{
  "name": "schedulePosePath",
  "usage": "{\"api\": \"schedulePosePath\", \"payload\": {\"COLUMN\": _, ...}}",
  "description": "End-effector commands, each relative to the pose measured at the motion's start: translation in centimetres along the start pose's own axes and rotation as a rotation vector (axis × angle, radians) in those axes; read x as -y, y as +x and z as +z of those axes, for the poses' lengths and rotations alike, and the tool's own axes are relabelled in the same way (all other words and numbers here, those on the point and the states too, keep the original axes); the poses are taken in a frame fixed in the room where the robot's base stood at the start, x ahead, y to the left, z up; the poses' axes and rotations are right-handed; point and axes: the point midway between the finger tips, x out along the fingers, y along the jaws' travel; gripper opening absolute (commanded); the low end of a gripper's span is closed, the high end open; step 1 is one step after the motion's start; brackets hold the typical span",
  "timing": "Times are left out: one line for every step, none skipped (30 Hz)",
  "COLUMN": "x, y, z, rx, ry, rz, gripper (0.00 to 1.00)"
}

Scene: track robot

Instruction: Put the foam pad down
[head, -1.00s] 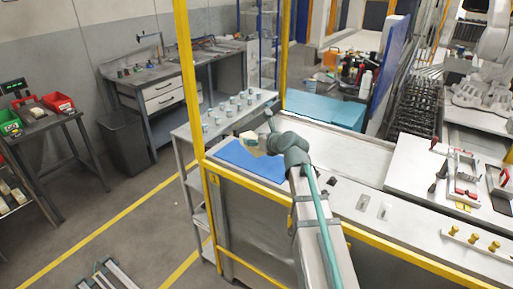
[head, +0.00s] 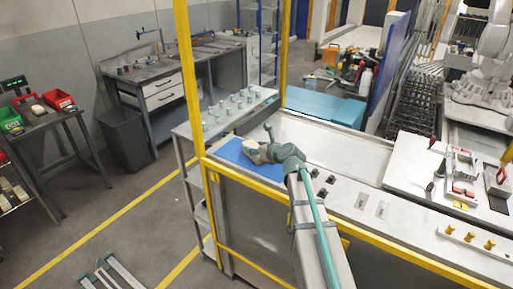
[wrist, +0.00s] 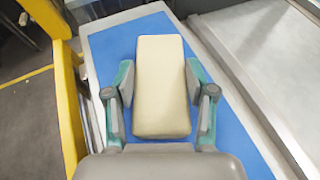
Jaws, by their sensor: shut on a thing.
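A cream foam pad (wrist: 163,85) lies lengthwise between the two fingers of my gripper (wrist: 160,100) in the wrist view. My gripper is shut on its sides near the pad's lower half. Below it is a blue mat (wrist: 115,45) on the bench. In the head view my gripper (head: 254,153) is over the blue mat (head: 232,152), and the pad (head: 250,146) shows only as a small pale shape, partly hidden by my gripper. I cannot tell whether the pad touches the mat.
A yellow frame post (head: 184,80) stands at the left of the mat, and a yellow rail (head: 250,179) runs along the bench front. A grey shelf (head: 225,113) with several small cups stands behind. The pale worktop (head: 320,140) right of the mat is clear.

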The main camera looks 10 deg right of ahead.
Motion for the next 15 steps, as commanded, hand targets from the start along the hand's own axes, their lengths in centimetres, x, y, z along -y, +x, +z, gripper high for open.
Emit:
{"api": "schedulePosePath", "payload": {"x": -0.01, "y": 0.00, "z": 0.00, "rx": 0.000, "ry": 0.000, "rz": 0.000, "gripper": 0.21}}
{"api": "schedulePosePath", "payload": {"x": -0.01, "y": 0.01, "z": -0.03, "rx": 0.000, "ry": 0.000, "rz": 0.000, "gripper": 0.21}}
{"api": "schedulePosePath", "payload": {"x": -0.01, "y": 0.05, "z": -0.12, "rx": 0.000, "ry": 0.000, "rz": 0.000, "gripper": 0.21}}
{"api": "schedulePosePath", "payload": {"x": -0.01, "y": 0.09, "z": -0.21, "rx": 0.000, "ry": 0.000, "rz": 0.000, "gripper": 0.21}}
{"api": "schedulePosePath", "payload": {"x": -0.01, "y": 0.12, "z": -0.29, "rx": -0.001, "ry": 0.000, "rz": 0.000, "gripper": 0.21}}
{"api": "schedulePosePath", "payload": {"x": -0.01, "y": 0.12, "z": -0.30, "rx": -0.001, "ry": 0.000, "rz": 0.000, "gripper": 0.58}}
{"api": "schedulePosePath", "payload": {"x": -0.01, "y": 0.11, "z": -0.27, "rx": 0.000, "ry": 0.000, "rz": 0.000, "gripper": 0.63}}
{"api": "schedulePosePath", "payload": {"x": -0.01, "y": 0.11, "z": -0.26, "rx": 0.000, "ry": 0.000, "rz": 0.000, "gripper": 0.68}}
{"api": "schedulePosePath", "payload": {"x": 0.00, "y": 0.11, "z": -0.26, "rx": 0.000, "ry": 0.000, "rz": 0.000, "gripper": 0.75}}
{"api": "schedulePosePath", "payload": {"x": 0.00, "y": 0.11, "z": -0.26, "rx": 0.000, "ry": 0.000, "rz": 0.000, "gripper": 0.80}}
{"api": "schedulePosePath", "payload": {"x": 0.00, "y": 0.10, "z": -0.25, "rx": 0.000, "ry": 0.000, "rz": 0.000, "gripper": 0.80}}
{"api": "schedulePosePath", "payload": {"x": 0.00, "y": 0.10, "z": -0.25, "rx": 0.000, "ry": 0.000, "rz": 0.000, "gripper": 0.80}}
{"api": "schedulePosePath", "payload": {"x": 0.00, "y": 0.10, "z": -0.25, "rx": 0.000, "ry": 0.000, "rz": 0.000, "gripper": 0.80}}
{"api": "schedulePosePath", "payload": {"x": 0.00, "y": 0.10, "z": -0.25, "rx": 0.000, "ry": 0.000, "rz": 0.000, "gripper": 0.80}}
{"api": "schedulePosePath", "payload": {"x": 0.00, "y": 0.10, "z": -0.25, "rx": 0.000, "ry": 0.000, "rz": 0.000, "gripper": 0.80}}
